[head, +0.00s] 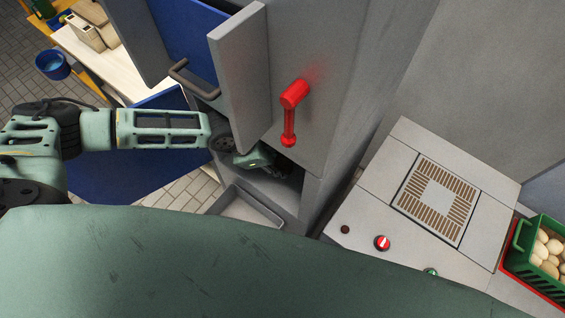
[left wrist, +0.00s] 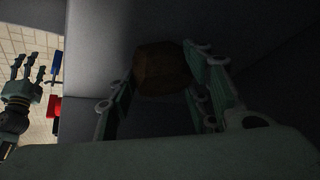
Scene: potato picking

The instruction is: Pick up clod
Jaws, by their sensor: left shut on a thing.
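The clod (left wrist: 165,72) is a dark brown, angular lump in the left wrist view. My left gripper (left wrist: 160,88) is shut on it, with green fingers on both sides. In the head view my left gripper (head: 262,160) reaches into a dark opening low in the grey machine, and the clod is hidden there. A hand with spread fingers shows at the left edge of the left wrist view; it looks like my right gripper (left wrist: 22,88), open and empty. It is not in the head view.
A grey panel (head: 240,80) and a red handle (head: 290,112) stand just above the opening. A grey tray (head: 240,211) lies below it. A control box (head: 375,205) with a vent and knobs is at right, beside a green crate (head: 519,240) of potatoes.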

